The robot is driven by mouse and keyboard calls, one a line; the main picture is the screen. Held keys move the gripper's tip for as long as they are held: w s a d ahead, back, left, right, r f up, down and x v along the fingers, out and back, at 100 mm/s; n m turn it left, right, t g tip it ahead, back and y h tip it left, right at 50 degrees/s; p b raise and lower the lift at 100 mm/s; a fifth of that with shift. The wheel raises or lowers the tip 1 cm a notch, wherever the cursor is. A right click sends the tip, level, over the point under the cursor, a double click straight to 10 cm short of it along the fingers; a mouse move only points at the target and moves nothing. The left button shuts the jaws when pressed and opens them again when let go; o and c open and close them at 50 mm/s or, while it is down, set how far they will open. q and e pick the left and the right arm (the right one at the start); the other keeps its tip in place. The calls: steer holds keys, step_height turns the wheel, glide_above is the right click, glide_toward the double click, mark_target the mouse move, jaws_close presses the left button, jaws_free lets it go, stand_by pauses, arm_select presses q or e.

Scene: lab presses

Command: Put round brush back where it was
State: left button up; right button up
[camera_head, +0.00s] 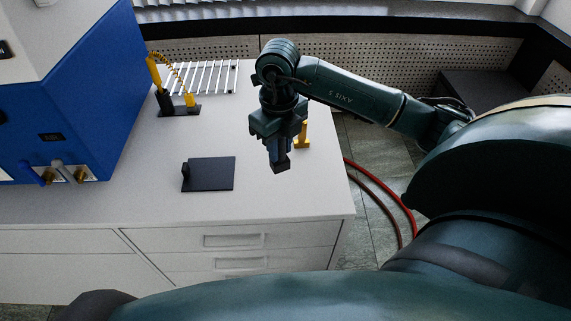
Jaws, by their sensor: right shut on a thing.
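My right gripper (279,163) points down over the right part of the white bench top, its jaws shut. A small yellow piece (302,136) shows just to the right of the jaws, partly hidden behind them. I take it to be part of the round brush, but its bristles cannot be made out. Whether the piece touches the bench is unclear. A dark square plate (212,174) with a small upright block at its left edge lies on the bench, left of the gripper and empty on top. My left gripper is not in view.
A blue machine (75,100) fills the left side of the bench. A dark stand (182,111) with yellow-and-black tools and a coiled yellow cord stands behind the plate. A white slatted rack (205,76) lies further back. Red hoses (385,190) run along the floor at right.

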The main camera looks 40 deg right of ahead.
mark_target(280, 171)
step_height(280, 171, down, 4)
step_height(280, 171, down, 4)
steer(key=shift+r, duration=0.15)
steer(key=shift+f, duration=0.25)
steer(key=o, duration=0.6)
steer(key=shift+c, duration=0.2)
steer(key=o, duration=0.4)
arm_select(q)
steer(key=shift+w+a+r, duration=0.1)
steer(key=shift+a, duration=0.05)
arm_select(e)
steer(key=shift+o, duration=0.2)
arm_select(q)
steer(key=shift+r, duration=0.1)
arm_select(e)
steer(key=shift+r, duration=0.1)
